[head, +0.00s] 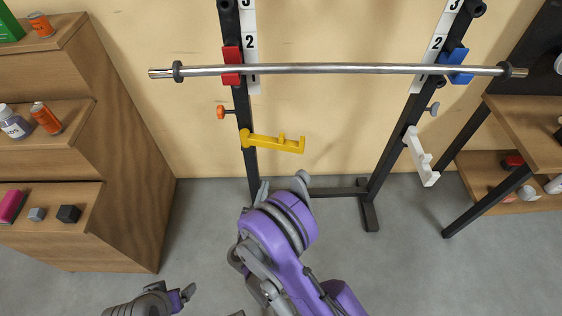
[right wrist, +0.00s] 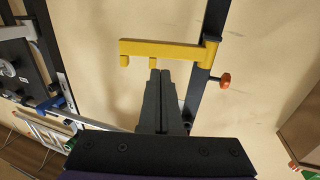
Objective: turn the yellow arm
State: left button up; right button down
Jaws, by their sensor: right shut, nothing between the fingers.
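The yellow arm (head: 272,142) is fixed to the rack's left upright (head: 246,120) and extends to the right with short upturned pegs. In the right wrist view, the yellow arm (right wrist: 170,49) spans the upper middle, joined to the dark upright (right wrist: 207,62) at its right end. My right gripper (right wrist: 160,76) is shut and empty. Its fingertips appear just below the yellow arm's bar in that view, near one peg; I cannot tell whether they touch. In the head view my purple right arm stands below the yellow arm. My left gripper (head: 174,297) is at the lower left, away from the rack.
A steel bar (head: 340,69) lies across the red holder (head: 231,65) and blue holder (head: 457,62). A white arm (head: 419,157) is on the right upright. An orange knob (head: 221,112) sticks out left. Wooden shelves (head: 115,150) stand left; a shelf unit (head: 520,125) stands right.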

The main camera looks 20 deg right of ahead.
aim_at(279, 148)
pick_arm(q)
jog(key=shift+s+a+r, duration=0.1)
jog(key=shift+s+r, duration=0.05)
jog(key=shift+r, duration=0.25)
pick_arm(e)
jog(key=x, duration=1.3)
jog(key=shift+w+r, duration=0.2)
jog(key=shift+w, duration=0.1)
jog(key=shift+d, duration=0.1)
jog(key=x, duration=0.3)
jog(key=shift+d, duration=0.45)
pick_arm(q)
jog(key=shift+f, duration=0.1)
